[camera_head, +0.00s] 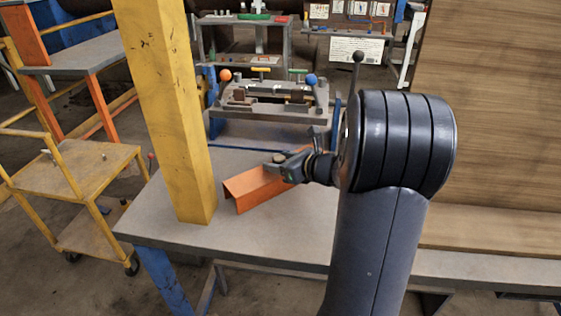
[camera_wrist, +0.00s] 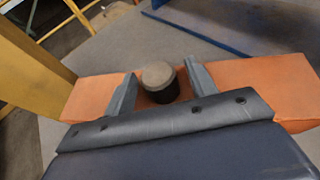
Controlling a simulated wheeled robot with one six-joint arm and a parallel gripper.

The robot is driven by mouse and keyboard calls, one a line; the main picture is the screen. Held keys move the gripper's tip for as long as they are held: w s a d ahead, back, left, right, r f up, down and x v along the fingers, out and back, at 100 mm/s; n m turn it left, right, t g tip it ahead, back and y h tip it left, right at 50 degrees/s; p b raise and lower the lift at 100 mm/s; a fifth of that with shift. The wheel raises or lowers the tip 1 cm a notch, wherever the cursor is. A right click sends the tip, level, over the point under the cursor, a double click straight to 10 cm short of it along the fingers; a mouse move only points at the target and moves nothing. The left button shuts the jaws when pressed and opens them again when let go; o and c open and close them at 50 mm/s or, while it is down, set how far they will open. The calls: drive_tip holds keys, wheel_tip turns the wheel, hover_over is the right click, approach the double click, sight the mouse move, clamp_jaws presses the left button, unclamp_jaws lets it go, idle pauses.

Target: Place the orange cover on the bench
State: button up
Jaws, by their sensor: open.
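The orange cover (camera_head: 250,188) is a long angled piece lying on the grey bench (camera_head: 265,235), just right of the yellow post. My gripper (camera_head: 288,166) is over the far right part of the cover, and my arm hides what lies beyond. In the wrist view the orange cover (camera_wrist: 235,74) spans both sides of my gripper (camera_wrist: 160,76). The fingers are open. A short dark knob with a grey round top (camera_wrist: 157,74) stands between them at the cover, with a gap showing on the right side. Whether a finger touches it on the left is unclear.
A yellow post (camera_head: 180,120) stands on the bench close left of the cover. A grey fixture with coloured ball knobs (camera_head: 268,98) is behind. A wooden panel (camera_head: 490,110) rises at right. A yellow cart (camera_head: 75,180) is at left. The bench front is clear.

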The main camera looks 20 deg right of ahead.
drive_tip(key=shift+r, duration=0.25)
drive_tip(key=v, duration=1.2)
drive_tip(key=shift+f, duration=0.15)
